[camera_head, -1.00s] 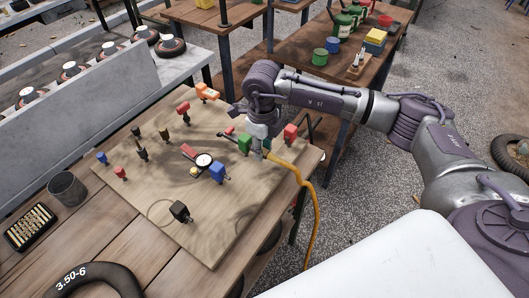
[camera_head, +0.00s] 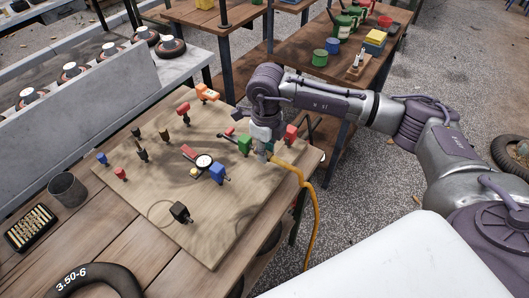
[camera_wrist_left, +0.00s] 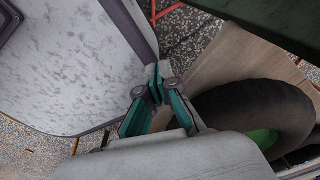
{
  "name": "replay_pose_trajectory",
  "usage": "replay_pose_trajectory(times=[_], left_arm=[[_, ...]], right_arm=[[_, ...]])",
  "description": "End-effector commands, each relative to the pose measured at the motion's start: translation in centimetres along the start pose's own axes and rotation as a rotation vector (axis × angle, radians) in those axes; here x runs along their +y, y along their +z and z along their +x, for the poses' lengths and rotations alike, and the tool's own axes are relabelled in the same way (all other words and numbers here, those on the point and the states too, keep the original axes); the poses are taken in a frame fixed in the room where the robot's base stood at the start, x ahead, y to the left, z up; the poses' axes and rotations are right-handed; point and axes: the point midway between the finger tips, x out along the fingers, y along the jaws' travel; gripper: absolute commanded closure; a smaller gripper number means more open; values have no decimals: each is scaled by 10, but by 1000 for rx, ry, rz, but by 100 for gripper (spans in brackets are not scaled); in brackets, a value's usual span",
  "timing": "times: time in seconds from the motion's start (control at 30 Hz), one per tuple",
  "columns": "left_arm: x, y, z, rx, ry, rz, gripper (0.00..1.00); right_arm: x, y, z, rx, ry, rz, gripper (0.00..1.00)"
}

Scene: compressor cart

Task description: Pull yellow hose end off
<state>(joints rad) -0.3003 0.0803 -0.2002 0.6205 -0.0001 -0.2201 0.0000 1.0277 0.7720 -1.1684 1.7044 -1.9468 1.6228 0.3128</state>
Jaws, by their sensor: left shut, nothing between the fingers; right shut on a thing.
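The yellow hose (camera_head: 304,192) runs from beside my right gripper over the right edge of the board (camera_head: 222,245) and hangs down toward the ground. My right gripper (camera_head: 264,156) points down at the board's right side and is shut on the yellow hose end, which its fingers mostly hide. I cannot tell whether the end still touches a fitting. My left gripper (camera_wrist_left: 158,82) shows only in the left wrist view, shut and empty, close to a dark tire (camera_wrist_left: 260,108).
A metal cup (camera_head: 67,190) stands at left. Gravel lies right of the table.

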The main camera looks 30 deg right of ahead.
Motion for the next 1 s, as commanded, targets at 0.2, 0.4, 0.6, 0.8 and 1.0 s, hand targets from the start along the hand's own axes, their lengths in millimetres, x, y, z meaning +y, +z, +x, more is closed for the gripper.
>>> replay_pose_trajectory(times=[0.2,0.4,0.6,0.8,1.0], left_arm=[[0,0,-2,0,0,0,100],[0,0,-3,0,0,0,100],[0,0,-4,0,0,0,100],[0,0,-4,0,0,0,100],[0,0,-5,0,0,0,100]], right_arm=[[0,-9,-1,0,0,1,100],[0,-17,-1,0,0,0,100],[0,-25,0,0,0,0,100],[0,-33,0,-1,0,-1,100],[0,-41,0,-1,0,0,100]])
